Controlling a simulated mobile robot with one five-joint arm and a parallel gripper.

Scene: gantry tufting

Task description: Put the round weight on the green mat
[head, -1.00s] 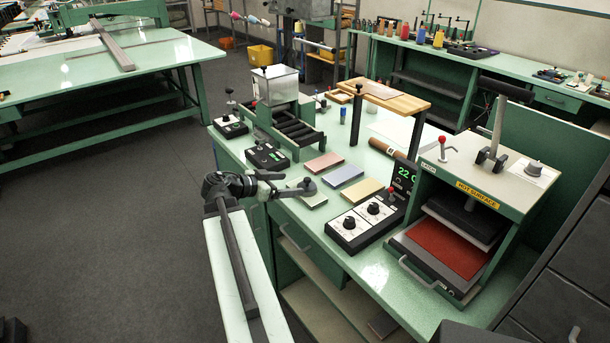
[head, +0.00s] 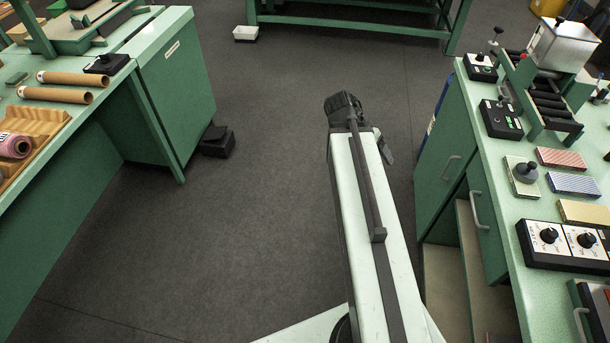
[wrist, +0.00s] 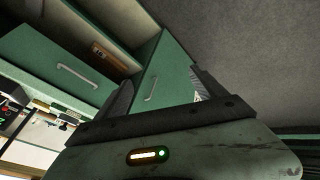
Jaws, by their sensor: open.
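The round weight (head: 526,171) is dark grey with a knob on top. It stands upright on the pale green mat (head: 520,188) on the right-hand bench in the head view. My gripper (wrist: 162,78) is open and empty in the wrist view, its two dark fingers apart with a cabinet front behind them. In the head view my arm reaches forward over the aisle, left of the bench and clear of the weight; the fingers are mostly hidden there. The wrist view does not show the weight or the mat.
Red (head: 561,158), blue (head: 573,183) and yellow (head: 584,212) mats lie beside the green one. A control box with dials (head: 565,246) is in front. A roller machine (head: 548,100) stands behind. The left bench (head: 165,75) borders the aisle; the grey floor (head: 270,180) between is open.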

